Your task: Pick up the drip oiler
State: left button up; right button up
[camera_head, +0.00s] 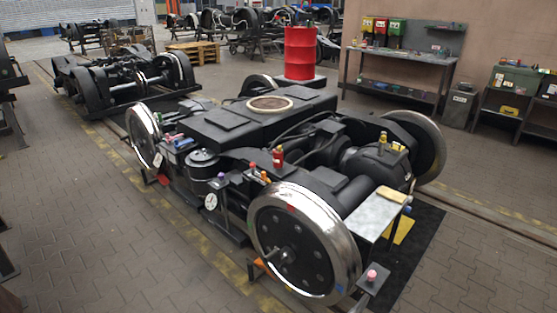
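A black tram bogie (225,128) with bright steel wheels stands in the middle of the head view. Several small coloured items sit on it, and I cannot tell for sure which one is the drip oiler. A small red item with a yellowish top (278,157) stands upright on the frame near the middle. Small yellow fittings (383,140) sit on the black housing at the right. Small orange-topped pieces (265,177) are just behind the near wheel. Neither of my grippers is in view.
A light metal plate (372,215) sits at the bogie's right end, above a black mat (412,250). A red drum (300,54) stands behind. A workbench (400,55) is along the back wall. The paved floor (110,230) at the front left is clear.

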aim_at(277, 157)
jog(key=i+j, duration=0.15)
jog(key=j, duration=0.2)
jog(key=i+j+z, duration=0.15)
jog(key=j, duration=0.2)
jog(key=i+j, duration=0.2)
jog(key=j, duration=0.2)
jog(key=z, duration=0.05)
